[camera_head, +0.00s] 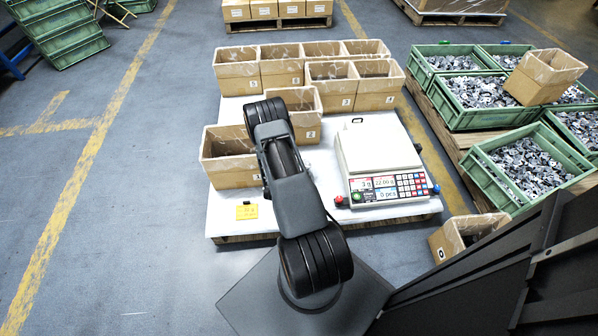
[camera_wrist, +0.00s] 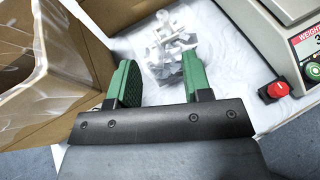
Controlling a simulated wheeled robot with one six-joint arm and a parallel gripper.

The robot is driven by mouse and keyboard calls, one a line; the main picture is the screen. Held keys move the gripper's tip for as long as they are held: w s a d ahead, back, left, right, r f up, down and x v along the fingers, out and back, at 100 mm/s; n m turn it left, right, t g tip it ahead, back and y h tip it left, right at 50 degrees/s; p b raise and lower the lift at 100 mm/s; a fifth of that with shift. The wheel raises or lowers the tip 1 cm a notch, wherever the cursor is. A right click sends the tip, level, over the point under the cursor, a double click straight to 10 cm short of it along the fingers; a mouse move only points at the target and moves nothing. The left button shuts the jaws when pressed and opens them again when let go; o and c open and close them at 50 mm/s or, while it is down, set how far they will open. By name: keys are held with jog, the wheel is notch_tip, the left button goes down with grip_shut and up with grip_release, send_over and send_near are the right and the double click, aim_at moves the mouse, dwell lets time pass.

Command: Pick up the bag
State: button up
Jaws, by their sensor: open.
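In the wrist view, a clear bag (camera_wrist: 172,42) holding white and grey parts lies on the white surface, just beyond my gripper (camera_wrist: 158,76). The gripper is open, its two green fingers spread apart with nothing held between them. The bag appears in front of the gap, its near part close to the right finger; I cannot tell whether they touch. In the head view my arm hides the bag, and the fingers do not show.
An open cardboard box (camera_wrist: 45,75) stands close left of the fingers. A counting scale (camera_head: 378,150) with a red button stands to the right. More open boxes (camera_head: 330,90) stand behind on the white-topped pallet (camera_head: 385,213). Green crates (camera_head: 480,90) of metal parts are farther right.

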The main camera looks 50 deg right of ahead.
jog(key=b+x, duration=0.2)
jog(key=x, duration=0.5)
jog(key=shift+f, duration=0.15)
jog(key=b+x, duration=0.2)
jog(key=x, duration=0.2)
jog(key=shift+s+d+f, duration=0.1)
jog(key=shift+d+f, duration=0.05)
jog(key=shift+f, duration=0.15)
jog(key=shift+w+d+f, duration=0.1)
jog(key=shift+w+d, duration=0.15)
jog(key=shift+d, duration=0.2)
grip_shut()
dwell(0.6)
